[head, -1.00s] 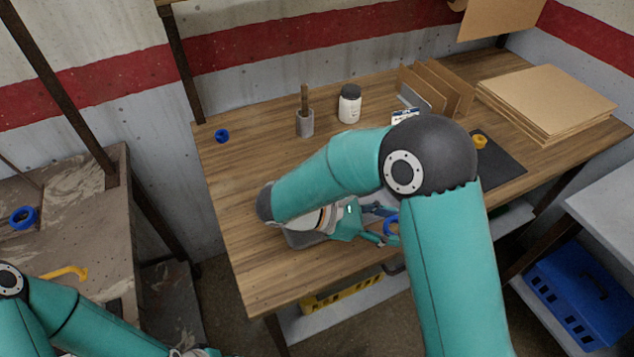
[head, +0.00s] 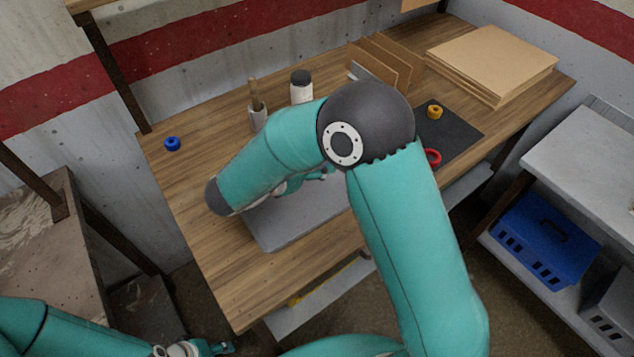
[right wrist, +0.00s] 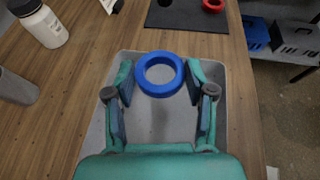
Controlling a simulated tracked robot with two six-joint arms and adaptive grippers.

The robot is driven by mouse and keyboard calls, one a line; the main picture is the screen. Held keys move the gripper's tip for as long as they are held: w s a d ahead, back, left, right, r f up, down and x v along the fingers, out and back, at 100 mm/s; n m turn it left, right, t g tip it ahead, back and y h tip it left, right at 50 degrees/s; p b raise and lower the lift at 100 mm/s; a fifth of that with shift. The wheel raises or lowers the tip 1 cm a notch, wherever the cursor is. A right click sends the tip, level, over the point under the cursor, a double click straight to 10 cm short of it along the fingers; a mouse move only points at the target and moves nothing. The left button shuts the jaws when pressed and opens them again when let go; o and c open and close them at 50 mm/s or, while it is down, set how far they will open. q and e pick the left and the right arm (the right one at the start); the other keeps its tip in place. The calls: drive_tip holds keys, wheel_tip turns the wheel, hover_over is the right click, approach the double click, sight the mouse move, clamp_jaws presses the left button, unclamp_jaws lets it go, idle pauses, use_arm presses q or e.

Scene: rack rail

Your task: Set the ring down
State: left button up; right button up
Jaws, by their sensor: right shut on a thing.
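My right gripper (right wrist: 160,76) is shut on a blue ring (right wrist: 160,91), gripped by its two sides between the fingertips. Gripper and ring are over the grey tray (right wrist: 158,133) on the wooden table; the gap below the ring cannot be told. In the head view the tray (head: 290,224) shows beneath my right arm, which hides the held ring and most of the gripper (head: 322,174). My left gripper (head: 222,348) shows at the bottom edge, away from the table; its jaws are unclear.
A dark mat (head: 458,132) carries a yellow ring (head: 434,112) and a red ring (head: 432,157). Another blue ring (head: 172,144) lies at the table's left. A jar (head: 301,88), a holder (head: 258,117) and a cardboard stack (head: 490,62) stand at the back.

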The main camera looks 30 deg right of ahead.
sight(316, 191)
wheel_tip(316, 191, down, 9)
drive_tip(key=shift+r+p, duration=0.1)
drive_tip(key=shift+p, duration=0.3)
drive_tip(key=o, duration=1.1)
drive_tip(key=shift+o, duration=0.2)
drive_tip(key=shift+r, duration=0.1)
drive_tip(key=shift+a, duration=0.25)
drive_tip(key=b+v, duration=0.2)
drive_tip(key=v, duration=0.9)
drive_tip(key=shift+s+a, duration=0.25)
drive_tip(key=shift+r, duration=0.1)
